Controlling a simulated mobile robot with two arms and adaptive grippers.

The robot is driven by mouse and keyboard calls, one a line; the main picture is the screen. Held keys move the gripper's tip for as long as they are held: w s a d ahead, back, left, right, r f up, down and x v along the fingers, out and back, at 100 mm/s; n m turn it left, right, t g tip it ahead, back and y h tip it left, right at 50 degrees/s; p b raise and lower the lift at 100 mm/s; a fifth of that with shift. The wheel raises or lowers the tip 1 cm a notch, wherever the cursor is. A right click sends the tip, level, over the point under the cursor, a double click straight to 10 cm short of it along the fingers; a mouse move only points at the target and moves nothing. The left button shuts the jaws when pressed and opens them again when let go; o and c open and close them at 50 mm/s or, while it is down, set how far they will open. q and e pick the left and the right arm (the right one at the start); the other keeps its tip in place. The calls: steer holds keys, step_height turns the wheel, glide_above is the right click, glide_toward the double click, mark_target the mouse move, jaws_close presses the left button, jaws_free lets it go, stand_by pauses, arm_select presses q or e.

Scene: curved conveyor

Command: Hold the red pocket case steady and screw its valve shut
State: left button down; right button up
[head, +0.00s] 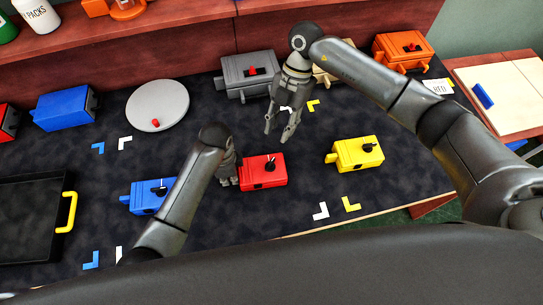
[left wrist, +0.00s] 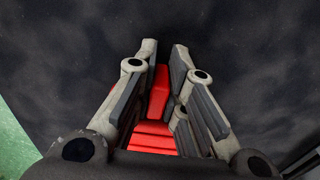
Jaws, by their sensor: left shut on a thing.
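The red pocket case (head: 262,173) sits on the dark mat near the middle of the head view. In the left wrist view, part of the red case (left wrist: 154,138) shows between the fingers of my left gripper (left wrist: 165,75); the valve is not visible there. My right gripper (head: 279,133) is open and empty, pointing down over the mat behind the red case, apart from it.
A yellow case (head: 362,154) is to the right and a blue case (head: 148,198) to the left. A grey case (head: 240,83), a tan case (head: 326,76) and a round grey disc (head: 158,104) stand behind. A black tray (head: 30,220) with a yellow handle is far left.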

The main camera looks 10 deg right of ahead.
mark_target(270, 162)
steer(key=x, duration=1.1)
steer(key=shift+a+f, duration=0.1)
steer(key=shift+f, duration=0.15)
jaws_close()
